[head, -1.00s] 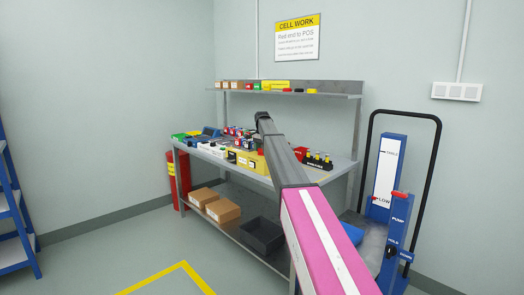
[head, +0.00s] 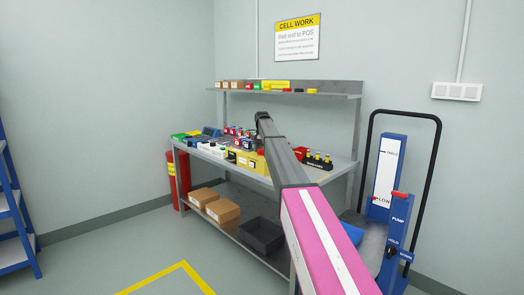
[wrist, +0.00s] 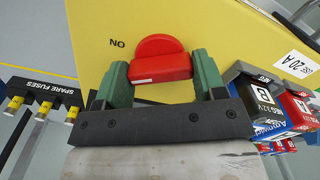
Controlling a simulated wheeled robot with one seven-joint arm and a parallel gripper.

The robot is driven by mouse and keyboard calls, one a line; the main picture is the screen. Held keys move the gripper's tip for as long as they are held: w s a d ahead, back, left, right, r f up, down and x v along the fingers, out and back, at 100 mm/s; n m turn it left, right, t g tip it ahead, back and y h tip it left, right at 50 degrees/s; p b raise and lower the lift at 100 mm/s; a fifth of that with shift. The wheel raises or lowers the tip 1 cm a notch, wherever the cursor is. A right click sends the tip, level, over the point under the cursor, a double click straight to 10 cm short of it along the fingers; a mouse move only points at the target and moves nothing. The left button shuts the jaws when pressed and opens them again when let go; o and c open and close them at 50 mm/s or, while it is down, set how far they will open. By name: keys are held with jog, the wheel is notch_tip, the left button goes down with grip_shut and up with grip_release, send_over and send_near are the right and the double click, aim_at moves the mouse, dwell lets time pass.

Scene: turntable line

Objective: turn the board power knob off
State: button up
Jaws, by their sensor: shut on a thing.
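The red knob (wrist: 160,58) sits on a yellow board face (wrist: 225,28) in the wrist view. A white mark shows on the knob's near edge, and black letters reading "NO" are printed to its left. My gripper (wrist: 162,76) has its two green fingers on either side of the knob's red bar, shut on it. In the head view a yellow box (head: 258,165) stands on the workbench (head: 340,165), partly behind my arm. The knob and my fingertips cannot be made out there.
In the wrist view, a black spare-fuses rack (wrist: 42,90) is at left, and batteries marked NEG (wrist: 258,98) and POS (wrist: 300,103) are close at right. In the head view, a blue pump lift (head: 393,225) stands right of the bench and a shelf (head: 320,94) runs behind.

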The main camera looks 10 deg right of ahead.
jog(key=n, duration=1.1)
jog(key=shift+n, duration=0.3)
dwell(0.4)
jog(key=o, duration=0.9)
jog(key=shift+r, duration=0.15)
notch_tip(320, 180, up, 11)
jog(key=shift+f, duration=0.2)
jog(key=shift+s, duration=0.1)
